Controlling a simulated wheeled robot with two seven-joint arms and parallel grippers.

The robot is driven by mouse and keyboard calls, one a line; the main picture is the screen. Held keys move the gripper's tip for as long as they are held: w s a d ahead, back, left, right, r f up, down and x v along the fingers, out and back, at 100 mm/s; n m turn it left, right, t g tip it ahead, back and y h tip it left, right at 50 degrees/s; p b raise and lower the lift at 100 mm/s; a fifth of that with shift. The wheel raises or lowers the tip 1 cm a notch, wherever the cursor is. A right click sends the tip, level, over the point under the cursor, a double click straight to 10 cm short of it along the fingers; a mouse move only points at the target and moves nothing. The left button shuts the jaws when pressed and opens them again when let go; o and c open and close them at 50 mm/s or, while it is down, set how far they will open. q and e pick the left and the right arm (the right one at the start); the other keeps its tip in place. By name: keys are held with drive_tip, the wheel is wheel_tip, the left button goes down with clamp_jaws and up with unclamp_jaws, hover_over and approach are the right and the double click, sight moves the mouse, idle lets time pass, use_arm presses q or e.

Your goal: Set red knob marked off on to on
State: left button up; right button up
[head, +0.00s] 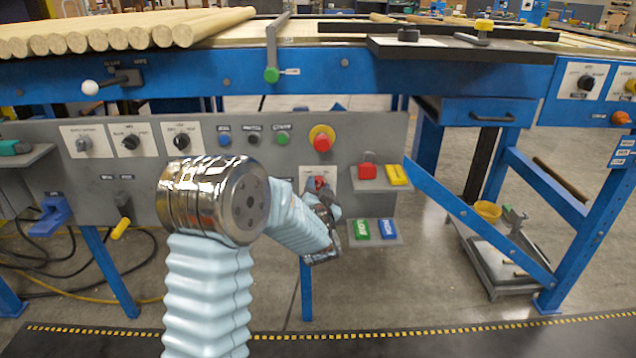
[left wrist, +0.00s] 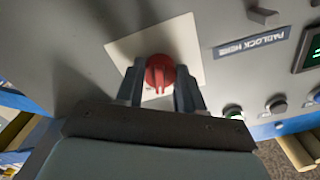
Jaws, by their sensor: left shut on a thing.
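The red knob (head: 320,182) sits on a white label plate on the grey panel, below the red and yellow mushroom button. In the left wrist view the red knob (left wrist: 159,72) is between the two dark fingers, and its white plate (left wrist: 185,42) shows behind it. My left gripper (head: 327,193) is at the panel, shut on the knob. The off and on markings are not readable, so I cannot tell the exact setting. My right gripper is not in view.
A red padlock (head: 367,169) and a yellow block (head: 397,175) sit on a small shelf just right of the knob. Green and blue tags (head: 374,229) lie on a shelf below. The grey panel (head: 255,180) holds other black knobs and buttons to the left.

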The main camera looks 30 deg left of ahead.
use_arm(q)
drive_tip(key=m+p, duration=0.3)
drive_tip(key=m, duration=0.2)
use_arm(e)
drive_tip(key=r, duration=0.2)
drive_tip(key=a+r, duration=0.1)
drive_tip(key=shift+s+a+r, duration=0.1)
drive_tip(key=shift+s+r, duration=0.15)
use_arm(q)
drive_tip(key=shift+m, duration=0.3)
drive_tip(key=o, duration=1)
drive_tip(key=shift+o, duration=0.2)
drive_tip(key=v, duration=1.3)
drive_tip(key=shift+s+d, duration=0.25)
drive_tip(key=shift+s, duration=0.05)
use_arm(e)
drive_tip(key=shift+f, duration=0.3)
